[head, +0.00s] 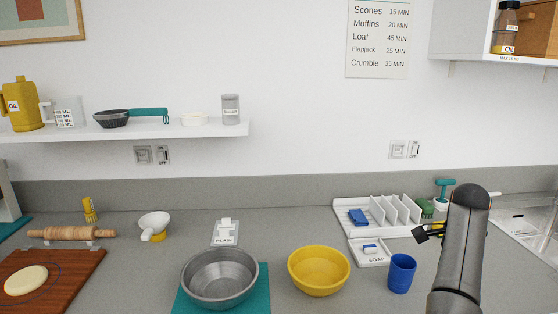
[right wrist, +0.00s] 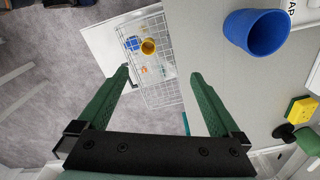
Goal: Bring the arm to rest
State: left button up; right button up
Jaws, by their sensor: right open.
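My right arm (head: 465,245) rises at the right of the head view, in front of the counter near the sink. A dark part shows beside it, but the head view does not show the jaws clearly. In the right wrist view my right gripper (right wrist: 160,76) has its two green fingers wide apart with nothing between them. The gripper is over the counter's front edge, with the blue cup (right wrist: 256,32) off to one side, apart from it. My left arm and gripper are not in view.
The blue cup (head: 401,273), yellow bowl (head: 319,270) and metal bowl (head: 220,278) stand on the counter. Below the counter edge is a wire basket (right wrist: 165,92) over grey floor (right wrist: 50,70).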

jog(key=s+d+f+n+t+h, duration=0.2)
jog(key=s+d+f+n+h, duration=0.15)
jog(key=s+f+n, duration=0.95)
jog(key=s+a+f+n+t+y, duration=0.1)
jog(key=s+a+f+n+y, duration=0.1)
jog(key=s+a+n, duration=0.5)
jog(key=s+a+f+n+y, duration=0.2)
jog(key=s+a+f+n, duration=0.1)
jog(key=s+a, duration=0.75)
jog(key=w+a+f+t+y, duration=0.1)
jog(key=w+a+f+t, duration=0.1)
jog(key=f, duration=0.3)
jog(key=w+a+f+t+y, duration=0.1)
jog(key=w+a+f+t, duration=0.1)
jog(key=f, duration=0.3)
jog(key=shift+w+a+f+t, duration=0.35)
jog(key=shift+w+t, duration=0.15)
jog(key=shift+t, duration=0.3)
